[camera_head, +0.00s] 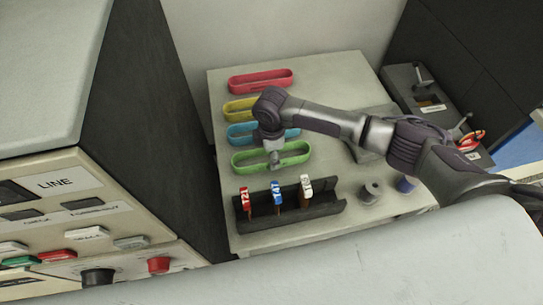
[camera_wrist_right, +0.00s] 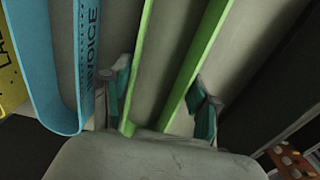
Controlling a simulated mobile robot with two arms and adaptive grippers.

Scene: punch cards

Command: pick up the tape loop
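Four-coloured tape loops lie in a row on the small table (camera_head: 330,75): red (camera_head: 261,81), yellow (camera_head: 240,108), blue (camera_head: 245,132) and green (camera_head: 242,158), the green one nearest the front. My right gripper (camera_head: 274,160) points down over the green loop. In the right wrist view, its teal-padded fingers (camera_wrist_right: 162,100) are open and stand on either side of the two green strips (camera_wrist_right: 150,60). The left finger is between the green loop and the blue loop (camera_wrist_right: 60,80), which reads "INVOICE". Contact with the green loop cannot be told. My left gripper is not in view.
A dark rack (camera_head: 325,210) with red, blue and white tagged pieces stands in front of the green loop. A grey spool (camera_head: 371,192) and a blue spool (camera_head: 406,184) are to its right. A dark levered device (camera_head: 430,105) stands farther right; a control panel (camera_head: 70,215) is at left.

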